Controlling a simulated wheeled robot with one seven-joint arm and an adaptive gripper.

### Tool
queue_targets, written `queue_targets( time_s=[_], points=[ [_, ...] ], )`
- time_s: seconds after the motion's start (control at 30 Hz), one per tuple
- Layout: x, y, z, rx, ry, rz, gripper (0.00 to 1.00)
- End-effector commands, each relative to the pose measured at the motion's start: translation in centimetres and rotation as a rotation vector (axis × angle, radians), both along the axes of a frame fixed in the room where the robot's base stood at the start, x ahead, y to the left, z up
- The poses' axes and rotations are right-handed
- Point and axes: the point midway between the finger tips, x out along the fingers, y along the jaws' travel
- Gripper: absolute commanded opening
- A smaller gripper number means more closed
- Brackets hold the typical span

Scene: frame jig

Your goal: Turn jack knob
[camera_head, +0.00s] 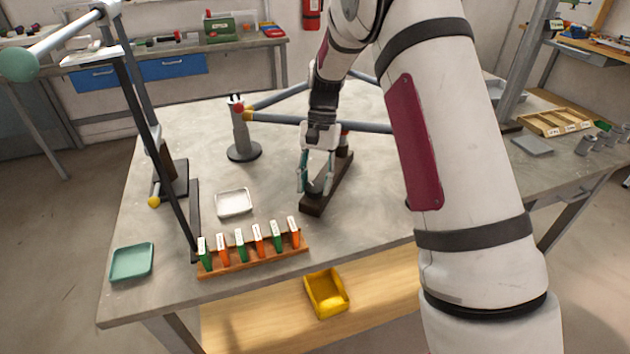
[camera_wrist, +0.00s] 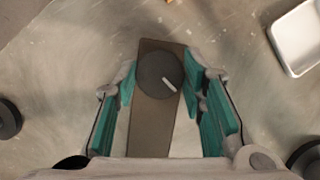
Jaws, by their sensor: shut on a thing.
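The jack knob (camera_wrist: 152,70) is a round dark disc with a white pointer line, seen from above in the wrist view. It sits near the far end of a brown bar-shaped base (camera_wrist: 154,130), whose end also shows in the head view (camera_head: 312,208). The pointer slants toward the lower right in the wrist view. My gripper (camera_head: 316,184) points down over this end of the base. Its teal-padded fingers (camera_wrist: 162,76) stand on either side of the knob and are shut on it. In the head view the fingers mostly hide the knob.
A grey round-footed post (camera_head: 242,135) stands left of the base, by a grey tube frame (camera_head: 290,118). A white tray (camera_head: 234,203), a rack of green and orange tags (camera_head: 255,262) and a teal tray (camera_head: 132,262) lie nearer. A yellow bin (camera_head: 326,293) is below the table edge.

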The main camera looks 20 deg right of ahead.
Motion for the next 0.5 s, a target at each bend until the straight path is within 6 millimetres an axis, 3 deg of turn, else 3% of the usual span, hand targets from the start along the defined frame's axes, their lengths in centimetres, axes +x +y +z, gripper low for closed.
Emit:
queue_targets(
  time_s=[0.27,0.3,0.37,0.5],
  points=[
    [-0.04,0.04,-0.05,0.001,0.002,0.000,0.09],
    [-0.04,0.04,-0.05,0.001,0.001,0.000,0.42],
    [-0.04,0.04,-0.05,0.001,0.001,0.001,0.55],
    [-0.03,0.03,-0.04,0.001,0.001,0.001,0.57]
  ],
)
